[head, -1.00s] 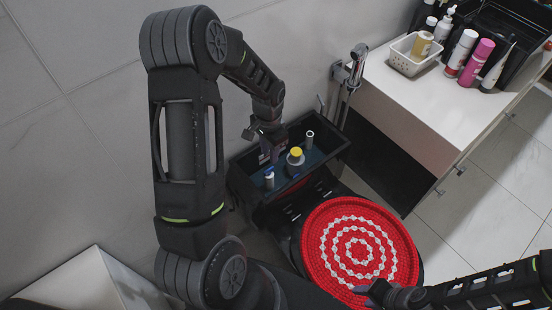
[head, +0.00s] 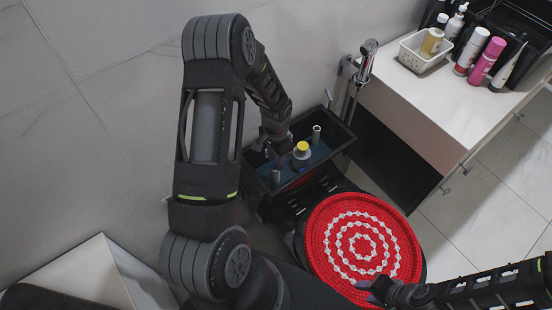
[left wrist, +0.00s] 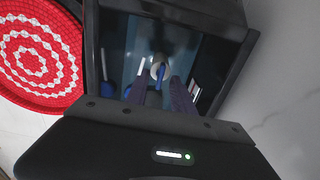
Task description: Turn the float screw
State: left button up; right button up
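The open black toilet tank (head: 345,143) stands against the wall, with several fittings inside. A yellow-capped fitting (head: 302,148) is in its middle, and grey upright cylinders stand at its right (head: 316,132) and near left (head: 275,176). I cannot tell which part is the float screw. My left gripper (head: 270,150) reaches into the tank's left side, its tips partly hidden. In the left wrist view its fingers (left wrist: 161,90) are apart, with a blue piece (left wrist: 160,74) and a white round part (left wrist: 154,68) seen in the gap beyond. My right gripper (head: 372,290) is over the lid cover's front edge; its opening is unclear.
A red and white round cover (head: 362,246) lies on the toilet in front of the tank. A sprayer (head: 367,52) hangs on the wall right of the tank. A white counter (head: 440,100) with a basket (head: 422,55) and several bottles stands further right.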

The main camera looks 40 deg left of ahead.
pick_arm(q)
jog(key=shift+f, duration=0.1)
grip_shut()
dwell(0.6)
